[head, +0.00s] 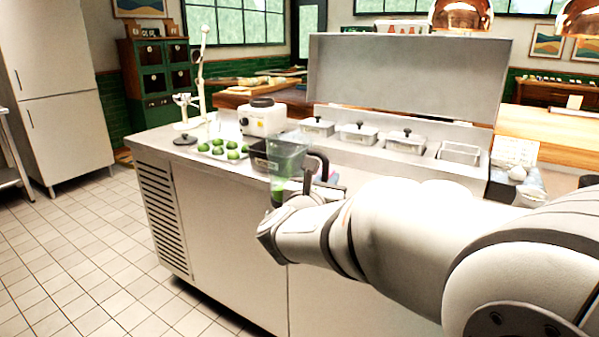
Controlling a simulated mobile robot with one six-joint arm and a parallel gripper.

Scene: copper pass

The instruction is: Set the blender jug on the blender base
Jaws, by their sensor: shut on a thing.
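The blender jug (287,154) is a clear, greenish, see-through vessel with a dark handle (319,163). It is upright near the front edge of the counter, in front of and to the right of the blender base. My gripper (307,187) is shut on the blender jug at its handle side; my arm and wrist hide part of the grip. Whether the jug's bottom touches anything is unclear. The blender base (262,120) is a cream block with a dark round top, standing on the counter behind the jug. The jug and base are apart.
Several green limes (220,150) lie on a white tray left of the jug. A dark container (258,157) sits between them and the jug. Lidded pans (357,133) line the counter behind, under a raised steel lid (405,75). A white stand (200,85) rises at the left.

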